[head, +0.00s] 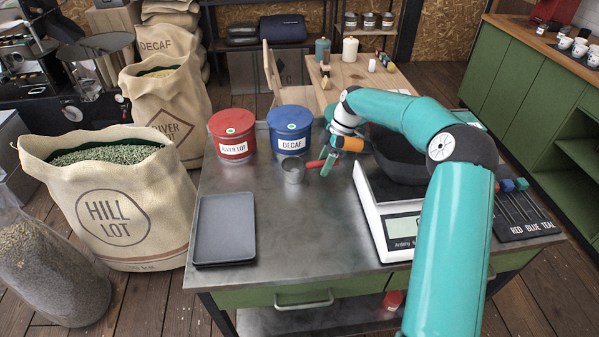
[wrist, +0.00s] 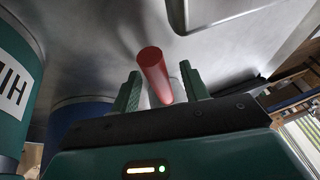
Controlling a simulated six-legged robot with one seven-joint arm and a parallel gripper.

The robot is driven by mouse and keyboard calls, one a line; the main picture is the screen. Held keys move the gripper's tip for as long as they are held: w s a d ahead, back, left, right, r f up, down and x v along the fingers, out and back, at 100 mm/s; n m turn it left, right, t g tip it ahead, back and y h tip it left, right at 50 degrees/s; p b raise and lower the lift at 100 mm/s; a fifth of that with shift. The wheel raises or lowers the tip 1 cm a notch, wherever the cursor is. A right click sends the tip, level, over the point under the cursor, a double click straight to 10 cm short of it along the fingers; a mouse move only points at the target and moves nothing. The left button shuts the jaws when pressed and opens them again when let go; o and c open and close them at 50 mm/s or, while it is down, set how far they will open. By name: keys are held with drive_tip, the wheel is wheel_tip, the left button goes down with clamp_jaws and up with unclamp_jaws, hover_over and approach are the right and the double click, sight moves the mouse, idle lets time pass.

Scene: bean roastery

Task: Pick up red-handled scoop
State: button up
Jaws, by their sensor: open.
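The red-handled scoop (head: 293,171) stands on the metal table in the head view, in front of the blue tin. Its round metal cup is on the left and its red handle points right, toward my gripper. My gripper (head: 327,163) is open at the handle's end, low over the table. In the wrist view the red handle (wrist: 155,74) shows between the two open fingers of my gripper (wrist: 163,88), with visible space on both sides. The scoop's cup is not clearly visible in the wrist view.
A red tin (head: 232,148) and a blue tin (head: 290,142) stand behind the scoop. A white scale (head: 385,212) with a black bowl (head: 405,165) is close on the right. A dark tray (head: 225,228) lies front left. The table's front middle is clear.

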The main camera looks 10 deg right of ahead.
drive_tip(key=shift+a+f, duration=0.15)
drive_tip(key=shift+f, duration=0.1)
clamp_jaws()
drive_tip(key=shift+r, duration=0.1)
wheel_tip(320, 180, up, 18)
idle(0.6)
